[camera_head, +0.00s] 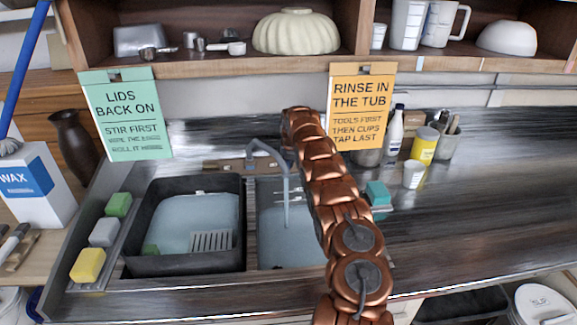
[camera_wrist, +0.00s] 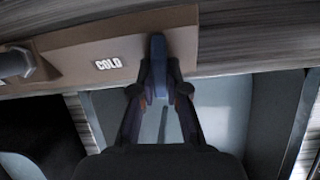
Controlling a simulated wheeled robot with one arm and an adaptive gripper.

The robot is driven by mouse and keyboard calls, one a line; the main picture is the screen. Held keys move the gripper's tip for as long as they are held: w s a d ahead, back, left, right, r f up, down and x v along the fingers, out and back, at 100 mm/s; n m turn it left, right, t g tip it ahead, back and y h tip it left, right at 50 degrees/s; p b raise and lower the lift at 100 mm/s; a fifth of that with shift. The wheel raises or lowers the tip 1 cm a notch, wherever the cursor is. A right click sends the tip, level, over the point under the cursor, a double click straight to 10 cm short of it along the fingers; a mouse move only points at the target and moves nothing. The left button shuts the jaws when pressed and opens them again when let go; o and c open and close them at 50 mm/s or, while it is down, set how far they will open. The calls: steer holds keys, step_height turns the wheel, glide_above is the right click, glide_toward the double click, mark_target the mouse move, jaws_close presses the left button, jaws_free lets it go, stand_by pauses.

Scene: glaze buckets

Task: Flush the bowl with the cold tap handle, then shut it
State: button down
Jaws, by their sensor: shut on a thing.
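In the wrist view my gripper (camera_wrist: 158,82) is shut on a blue tap handle (camera_wrist: 157,50), beside the "COLD" label (camera_wrist: 109,64) on a tan panel (camera_wrist: 85,45). In the head view my copper arm hides the gripper and handle. The grey tap spout (camera_head: 262,148) arches over the right-hand sink bowl (camera_head: 277,250). A thin pale-blue column, which looks like running water (camera_head: 286,205), drops from the spout into this bowl. My arm covers the bowl's right part.
A dark tub (camera_head: 130,262) with water and a slotted grey piece stands left of the bowl. Sponges (camera_head: 88,265) line its left side. A teal sponge (camera_head: 378,193), a white cup (camera_head: 413,173) and a yellow jar (camera_head: 425,146) stand right of my arm. Two signs hang above.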

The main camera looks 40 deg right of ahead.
steer(key=m+b, duration=0.2)
steer(key=b, duration=0.3)
steer(key=f+m+t+y+b, duration=0.1)
steer(key=m+b, duration=0.2)
steer(key=b, duration=0.2)
steer(key=m+t+b, duration=0.1)
steer(key=m+b, duration=0.3)
steer(key=b, duration=0.2)
steer(key=m+b, duration=0.2)
steer(key=b, duration=0.1)
steer(key=m+t+b, duration=0.1)
steer(key=m+b, duration=0.2)
steer(key=shift+r, duration=0.4)
steer(key=c, duration=1.2)
jaws_free()
steer(key=shift+r, duration=0.1)
